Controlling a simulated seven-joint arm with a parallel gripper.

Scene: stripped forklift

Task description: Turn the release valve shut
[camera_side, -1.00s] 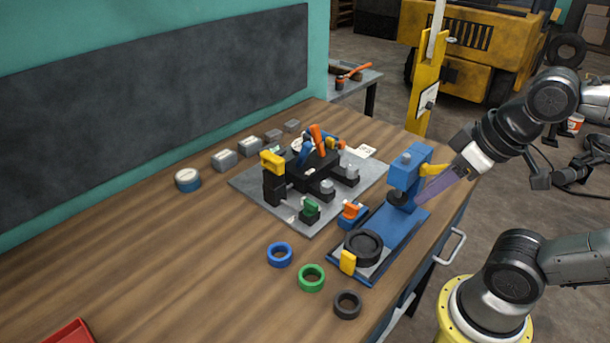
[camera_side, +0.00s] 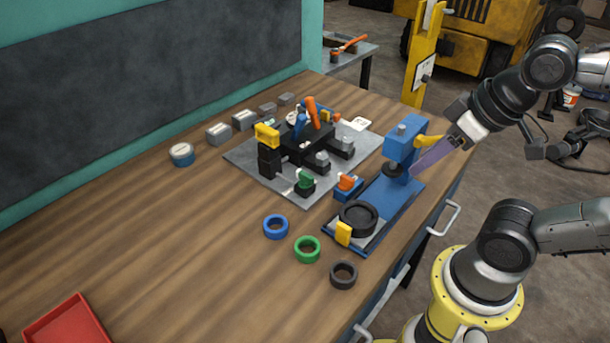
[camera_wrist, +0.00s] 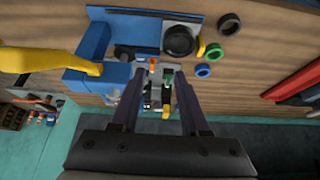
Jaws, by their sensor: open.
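A blue press (camera_side: 404,142) with a yellow lever (camera_side: 430,141) stands on a blue base at the table's right edge. A small blue block with an orange handle (camera_side: 347,183) sits beside that base. Green (camera_side: 305,179) and yellow (camera_side: 267,135) handled fittings stand on the grey plate with a black assembly. I cannot tell which part is the release valve. My gripper (camera_side: 413,172) is just right of the press, pointing down-left; I cannot tell whether it touches. In the wrist view my gripper (camera_wrist: 154,76) shows two separated fingers, empty, with the handled fittings beyond them.
Blue (camera_side: 276,227), green (camera_side: 307,249) and black (camera_side: 343,275) rings lie in front of the press. A black round part (camera_side: 358,217) sits on the press base. A red tray (camera_side: 68,328) is front left. The left tabletop is largely clear.

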